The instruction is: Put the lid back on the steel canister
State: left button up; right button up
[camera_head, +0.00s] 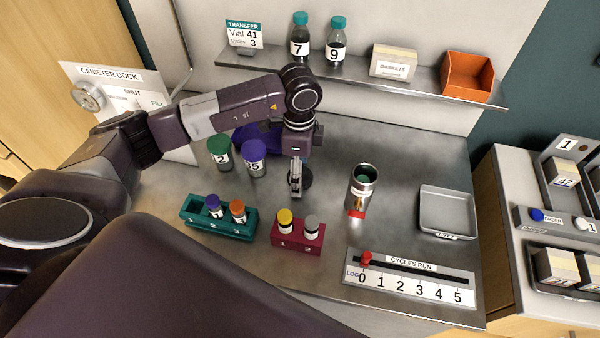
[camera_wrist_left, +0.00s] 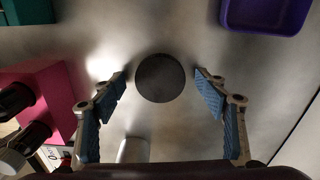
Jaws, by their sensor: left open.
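The steel canister (camera_head: 353,196) stands upright and uncovered on the bench, with something green inside its mouth and a red part low on its front. A dark round disc, which looks like the lid (camera_head: 306,181), lies flat on the bench to the left of the canister. It also shows in the left wrist view (camera_wrist_left: 160,78). My left gripper (camera_head: 295,192) points down over the lid, partly hiding it. In the left wrist view its open fingers (camera_wrist_left: 161,76) stand on either side of the lid, with gaps on both sides. My right gripper is not in view.
A crimson rack (camera_head: 298,250) and a teal rack (camera_head: 235,228) hold small vials in front. Capped vials (camera_head: 254,160) stand left of my gripper, near a purple tray (camera_wrist_left: 262,18). A grey tray (camera_head: 447,212) and a red-knobbed counter (camera_head: 410,279) lie to the right.

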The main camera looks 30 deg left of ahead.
pick_arm(q)
jog(key=c, duration=1)
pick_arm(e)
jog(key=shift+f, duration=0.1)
pick_arm(q)
jog(key=shift+r+b, duration=1.2)
jog(key=shift+r, duration=8.8)
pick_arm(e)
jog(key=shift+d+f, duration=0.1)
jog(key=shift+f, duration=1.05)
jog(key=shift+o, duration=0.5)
